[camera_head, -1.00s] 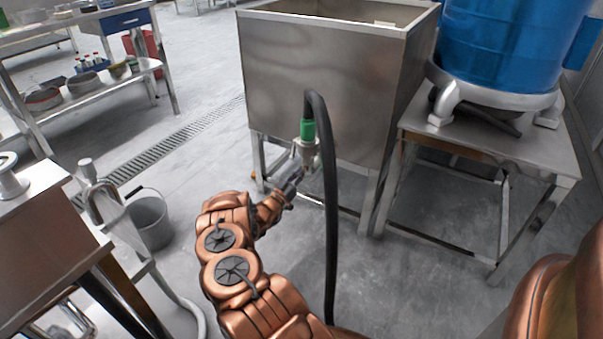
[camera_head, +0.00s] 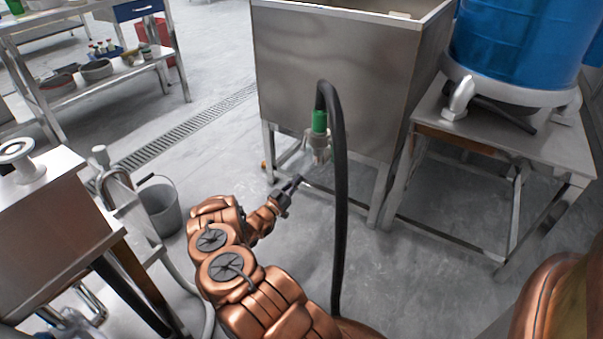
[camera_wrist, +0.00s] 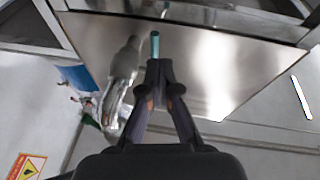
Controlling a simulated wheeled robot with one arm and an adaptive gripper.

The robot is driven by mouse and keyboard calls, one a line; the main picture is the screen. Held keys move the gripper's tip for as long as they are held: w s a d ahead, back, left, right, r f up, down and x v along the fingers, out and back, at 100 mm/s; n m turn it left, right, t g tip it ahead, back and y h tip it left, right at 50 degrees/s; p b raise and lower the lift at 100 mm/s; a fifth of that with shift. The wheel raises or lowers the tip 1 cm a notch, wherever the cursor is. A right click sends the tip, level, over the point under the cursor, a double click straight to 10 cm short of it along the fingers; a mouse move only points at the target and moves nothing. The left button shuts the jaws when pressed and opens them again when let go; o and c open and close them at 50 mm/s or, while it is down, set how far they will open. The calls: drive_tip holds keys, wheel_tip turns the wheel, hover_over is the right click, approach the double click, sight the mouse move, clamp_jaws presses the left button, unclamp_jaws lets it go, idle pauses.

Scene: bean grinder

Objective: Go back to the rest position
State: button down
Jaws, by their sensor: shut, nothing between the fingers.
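My copper-coloured arm reaches forward in the head view, with my gripper (camera_head: 295,182) low in front of the steel bin. My gripper's fingers are together and hold nothing. In the wrist view my gripper (camera_wrist: 158,66) shows its dark fingers converging, with a small teal piece (camera_wrist: 155,44) in line beyond the tips; I cannot tell what it belongs to. A black hose (camera_head: 341,200) with a green collar (camera_head: 319,122) and a metal nozzle end hangs just right of the gripper in the head view, apart from it.
The steel bin (camera_head: 335,75) stands on legs ahead. A blue drum (camera_head: 520,45) sits on a steel table (camera_head: 520,140) at right. A grey bucket (camera_head: 160,208) and a steel machine (camera_head: 50,230) stand at left. A shelf table (camera_head: 100,85) is at far left. Floor around the gripper is clear.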

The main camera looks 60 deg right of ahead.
drive_tip(key=shift+w+a+f+p, duration=0.15)
drive_tip(key=shift+a+f+p, duration=0.05)
drive_tip(key=shift+a+f, duration=0.65)
drive_tip(key=shift+w+a+f+p, duration=0.1)
drive_tip(key=shift+a+f+p, duration=0.05)
drive_tip(key=shift+a+f, duration=0.65)
